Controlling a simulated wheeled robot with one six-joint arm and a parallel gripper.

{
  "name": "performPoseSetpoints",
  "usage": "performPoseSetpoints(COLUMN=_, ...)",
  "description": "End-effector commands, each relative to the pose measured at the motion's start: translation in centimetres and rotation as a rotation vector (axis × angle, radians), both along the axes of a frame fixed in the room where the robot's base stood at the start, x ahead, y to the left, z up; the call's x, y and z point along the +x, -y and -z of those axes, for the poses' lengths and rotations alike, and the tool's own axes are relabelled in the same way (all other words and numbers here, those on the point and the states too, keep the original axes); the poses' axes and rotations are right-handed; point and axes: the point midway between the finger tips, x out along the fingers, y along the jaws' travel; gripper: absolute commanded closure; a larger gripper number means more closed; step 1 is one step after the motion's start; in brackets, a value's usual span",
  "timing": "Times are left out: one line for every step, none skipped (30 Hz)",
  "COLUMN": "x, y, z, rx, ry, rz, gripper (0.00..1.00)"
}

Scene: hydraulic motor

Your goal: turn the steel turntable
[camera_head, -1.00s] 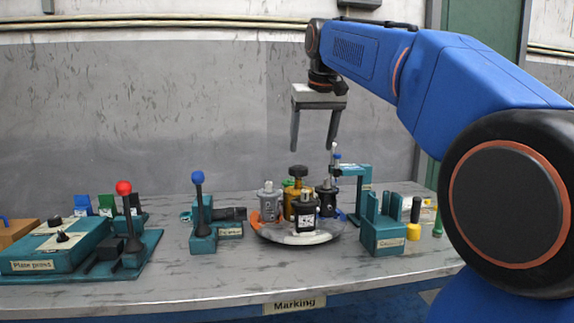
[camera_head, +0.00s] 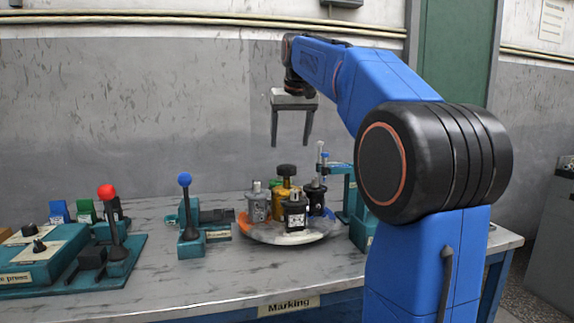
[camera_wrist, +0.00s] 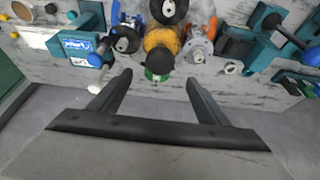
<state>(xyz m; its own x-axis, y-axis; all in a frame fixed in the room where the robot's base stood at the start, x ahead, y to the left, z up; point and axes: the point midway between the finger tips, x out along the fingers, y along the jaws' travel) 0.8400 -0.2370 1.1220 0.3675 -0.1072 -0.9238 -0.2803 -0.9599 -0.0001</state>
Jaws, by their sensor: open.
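The steel turntable (camera_head: 292,238) is a low round disc on the bench, with an orange patch at its left edge. Several small motor-like parts stand on it: a grey one (camera_head: 258,205), a black one (camera_head: 295,212), a gold one with a dark knob (camera_head: 284,186) and another dark one at the right. My gripper (camera_head: 291,143) is open and empty, fingers pointing down, well above and behind the turntable parts. In the wrist view my gripper (camera_wrist: 155,82) shows its two fingers apart, with the gold part (camera_wrist: 161,44) beyond them. The parts hide much of the disc.
A blue-knobbed lever fixture (camera_head: 190,215) stands left of the turntable. A red-knobbed lever (camera_head: 112,225) and teal press (camera_head: 35,255) are farther left. A teal fixture (camera_head: 350,195) stands close at the right, partly behind my arm. The bench front (camera_head: 200,290) is clear.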

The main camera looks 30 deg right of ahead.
Motion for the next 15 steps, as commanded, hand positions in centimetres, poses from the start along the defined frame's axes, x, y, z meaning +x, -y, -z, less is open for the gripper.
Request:
performPoseSetpoints(x=0.3, y=0.1, z=0.9, rx=0.001, ry=-0.003, rz=0.000, gripper=0.30)
performPoseSetpoints(x=0.5, y=0.1, z=1.4, rx=0.001, ry=-0.003, rz=0.000, gripper=0.30)
performPoseSetpoints(x=0.7, y=0.2, z=2.1, rx=0.001, ry=-0.003, rz=0.000, gripper=0.30)
performPoseSetpoints(x=0.9, y=0.3, z=2.5, rx=0.001, ry=-0.003, rz=0.000, gripper=0.30)
performPoseSetpoints(x=1.1, y=0.3, z=3.0, rx=0.001, ry=-0.003, rz=0.000, gripper=0.30)
performPoseSetpoints(x=1.4, y=0.4, z=3.7, rx=0.001, ry=-0.003, rz=0.000, gripper=0.30)
performPoseSetpoints(x=1.6, y=0.4, z=4.2, rx=0.001, ry=-0.003, rz=0.000, gripper=0.30)
performPoseSetpoints(x=1.8, y=0.5, z=4.7, rx=0.001, ry=-0.003, rz=0.000, gripper=0.30)
performPoseSetpoints(x=2.0, y=0.6, z=5.3, rx=0.001, ry=-0.003, rz=0.000, gripper=0.30)
performPoseSetpoints(x=2.2, y=0.6, z=5.7, rx=0.001, ry=-0.002, rz=0.000, gripper=0.30)
performPoseSetpoints(x=2.4, y=0.7, z=6.2, rx=0.001, ry=-0.002, rz=0.000, gripper=0.30)
performPoseSetpoints(x=2.6, y=0.7, z=6.7, rx=0.001, ry=-0.003, rz=0.000, gripper=0.30)
performPoseSetpoints(x=2.7, y=0.8, z=7.0, rx=0.001, ry=-0.002, rz=0.000, gripper=0.30)
performPoseSetpoints(x=2.9, y=0.8, z=7.4, rx=0.000, ry=-0.001, rz=0.000, gripper=0.30)
performPoseSetpoints(x=3.0, y=0.9, z=7.8, rx=0.001, ry=-0.002, rz=0.000, gripper=0.30)
